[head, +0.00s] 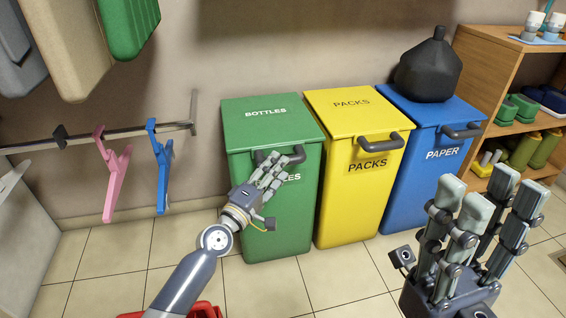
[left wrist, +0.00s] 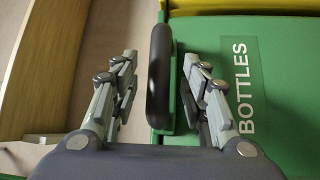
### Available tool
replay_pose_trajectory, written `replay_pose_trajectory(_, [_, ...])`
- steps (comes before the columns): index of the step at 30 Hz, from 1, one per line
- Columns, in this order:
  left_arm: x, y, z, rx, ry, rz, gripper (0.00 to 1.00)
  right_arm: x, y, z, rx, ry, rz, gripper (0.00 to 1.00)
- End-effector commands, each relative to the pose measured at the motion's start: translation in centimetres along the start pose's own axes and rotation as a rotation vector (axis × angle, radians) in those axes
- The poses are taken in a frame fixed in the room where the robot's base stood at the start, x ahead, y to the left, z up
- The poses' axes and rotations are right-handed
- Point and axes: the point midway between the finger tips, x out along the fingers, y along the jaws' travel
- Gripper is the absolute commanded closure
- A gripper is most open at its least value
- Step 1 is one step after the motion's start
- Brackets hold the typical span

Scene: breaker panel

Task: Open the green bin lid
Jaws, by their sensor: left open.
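The green bin (head: 270,215) stands at the left of a row of three, with its lid (head: 268,122) shut and marked "BOTTLES". Its dark lid handle (head: 262,155) is partly hidden behind my left gripper in the head view. My left gripper (head: 275,170) is open in front of the bin. In the left wrist view, the handle (left wrist: 159,75) lies between the spread fingers of my left gripper (left wrist: 160,98), with gaps on both sides. My right gripper (head: 490,205) is raised at the lower right, fingers apart and empty, away from the green bin.
A yellow "PACKS" bin (head: 352,205) and a blue "PAPER" bin (head: 425,185) stand close to the right. A wooden shelf (head: 490,75) is at the right. Pink (head: 116,180) and blue (head: 162,170) clips hang from a rail.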

Motion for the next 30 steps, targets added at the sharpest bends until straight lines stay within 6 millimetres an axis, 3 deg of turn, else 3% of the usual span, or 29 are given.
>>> replay_pose_trajectory(7, [3.1,0.0,0.0,0.002,0.000,0.001,0.59,0.2,0.0,0.1,-0.002,0.017,-0.007,0.60])
replay_pose_trajectory(18, [3.7,0.0,0.0,0.002,0.000,0.000,0.59,0.2,-0.1,0.1,-0.002,0.017,-0.009,0.60])
replay_pose_trajectory(20, [3.7,0.0,0.0,0.002,0.000,0.000,0.68,0.3,-0.1,0.1,-0.002,0.017,-0.009,0.60])
replay_pose_trajectory(24, [3.7,0.0,0.0,0.002,0.000,0.000,1.00,0.3,-0.1,0.1,-0.002,0.017,-0.009,0.60])
replay_pose_trajectory(30, [3.7,0.0,0.0,0.002,0.000,-0.001,1.00,0.3,-0.1,0.1,-0.002,0.019,-0.009,0.60])
